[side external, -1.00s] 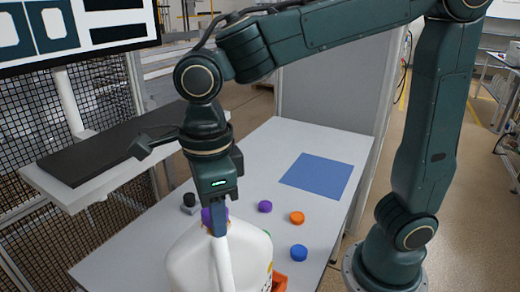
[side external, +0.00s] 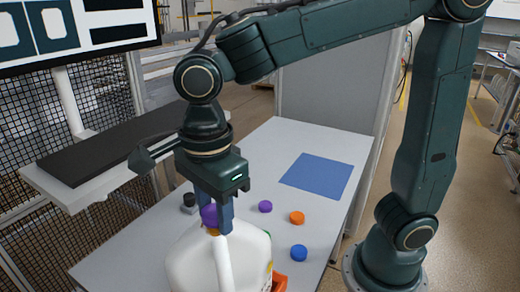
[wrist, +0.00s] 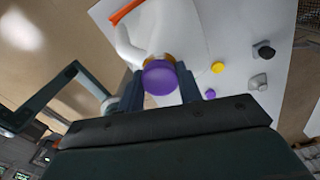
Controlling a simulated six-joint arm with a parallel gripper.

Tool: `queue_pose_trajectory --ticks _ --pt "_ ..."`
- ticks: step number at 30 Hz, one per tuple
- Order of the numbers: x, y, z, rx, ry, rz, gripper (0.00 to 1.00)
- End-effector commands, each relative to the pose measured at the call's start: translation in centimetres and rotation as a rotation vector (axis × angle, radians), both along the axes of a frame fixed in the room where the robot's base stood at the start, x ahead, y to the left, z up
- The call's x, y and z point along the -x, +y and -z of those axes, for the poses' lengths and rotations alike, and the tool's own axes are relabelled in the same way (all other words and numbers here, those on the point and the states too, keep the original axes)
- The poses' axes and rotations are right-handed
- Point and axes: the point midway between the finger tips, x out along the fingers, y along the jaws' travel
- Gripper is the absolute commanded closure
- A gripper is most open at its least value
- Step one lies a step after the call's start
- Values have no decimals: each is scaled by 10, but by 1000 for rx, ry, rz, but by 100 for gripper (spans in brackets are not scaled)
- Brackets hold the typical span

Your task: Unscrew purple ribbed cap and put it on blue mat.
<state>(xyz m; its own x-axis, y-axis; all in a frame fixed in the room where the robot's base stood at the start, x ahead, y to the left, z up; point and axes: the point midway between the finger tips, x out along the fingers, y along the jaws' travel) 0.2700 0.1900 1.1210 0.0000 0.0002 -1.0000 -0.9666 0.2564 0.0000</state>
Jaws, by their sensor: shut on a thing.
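The purple ribbed cap (side external: 209,215) is at the top of a white jug (side external: 195,262) with a handle. It also shows in the wrist view (wrist: 160,77), between my two fingers. My gripper (side external: 213,221) points straight down and is shut on this cap. An orange-yellow ring (side external: 213,232) shows just below the cap, at the jug's neck. I cannot tell whether the cap is clear of the neck. The blue mat (side external: 317,176) lies flat and empty at the back right of the white table. The lower jug is out of frame.
A smaller purple cap (side external: 265,206), an orange cap (side external: 297,217) and a blue cap (side external: 298,252) lie on the table right of the jug. A black-topped grey part (side external: 189,201) stands behind it. An orange-red object (side external: 280,283) is beside the jug.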

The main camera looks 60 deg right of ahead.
Motion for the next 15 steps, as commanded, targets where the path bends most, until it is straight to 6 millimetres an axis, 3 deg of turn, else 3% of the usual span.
queue_pose_trajectory --ticks 15 --pt "0 0 0 0 1 -403 100"
